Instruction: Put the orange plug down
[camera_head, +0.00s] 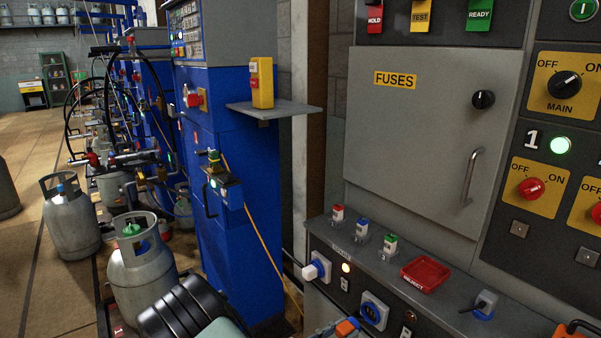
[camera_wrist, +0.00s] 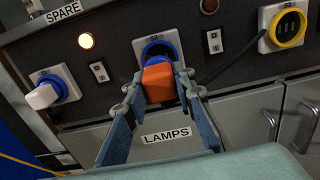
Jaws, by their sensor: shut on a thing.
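The orange plug (camera_wrist: 158,83) is between the two fingers of my gripper (camera_wrist: 158,92) in the wrist view, and the fingers are shut on it. It hides the lower part of a blue-ringed socket (camera_wrist: 157,49) behind it; the socket's dark inside shows above it.
A white plug (camera_head: 318,270) sits in the left socket, beside a lit lamp (camera_head: 346,268). The grey ledge (camera_head: 337,235) above bears several small coloured blocks, a red tray (camera_head: 425,273) and a grey-blue plug (camera_head: 485,304). A yellow-ringed socket (camera_wrist: 286,27) is at the right.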

